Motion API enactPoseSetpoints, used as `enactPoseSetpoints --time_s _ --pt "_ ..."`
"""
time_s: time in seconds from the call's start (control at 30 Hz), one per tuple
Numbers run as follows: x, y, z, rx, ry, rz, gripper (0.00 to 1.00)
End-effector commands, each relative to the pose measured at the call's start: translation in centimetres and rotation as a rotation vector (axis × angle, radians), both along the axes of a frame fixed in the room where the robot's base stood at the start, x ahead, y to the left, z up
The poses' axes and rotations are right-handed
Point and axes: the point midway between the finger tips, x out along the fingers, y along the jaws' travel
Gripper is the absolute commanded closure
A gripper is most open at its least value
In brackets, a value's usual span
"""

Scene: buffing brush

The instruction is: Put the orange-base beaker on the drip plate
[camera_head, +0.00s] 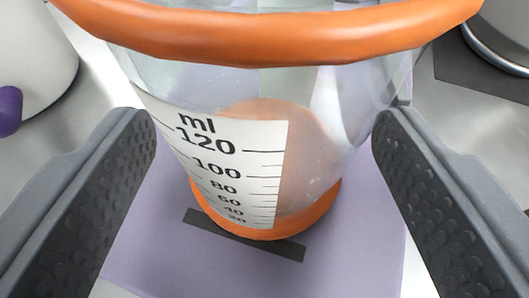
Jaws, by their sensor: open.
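The orange-base beaker (325,110) stands upright in the middle of the view. It is clear, with a thick orange rim, an orange base and a white ml scale label facing me. My gripper (265,135) is open, with one dark padded finger on each side of the beaker and a visible gap around its lower part. The beaker stands on a flat lilac surface (150,245). I cannot tell whether that surface is the drip plate. A dark strip (245,238) lies at the front of the beaker's base.
A whitish rounded vessel (35,50) with a purple part (9,110) stands at the left. A grey round object (500,35) with a metallic lower edge stands on a dark mat (460,75) at the upper right. Bare grey surface shows on both sides.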

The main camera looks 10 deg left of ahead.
Motion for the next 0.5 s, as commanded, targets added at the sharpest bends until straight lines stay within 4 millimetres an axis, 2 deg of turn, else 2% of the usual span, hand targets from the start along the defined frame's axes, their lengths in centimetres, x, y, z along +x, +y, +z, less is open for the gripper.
enactPoseSetpoints --time_s 0.3,0.5 --pt "-5.0 -1.1 2.0 -0.002 0.001 0.002 0.3" --pt "-7.3 -1.7 3.1 -0.001 0.0 0.003 0.3"
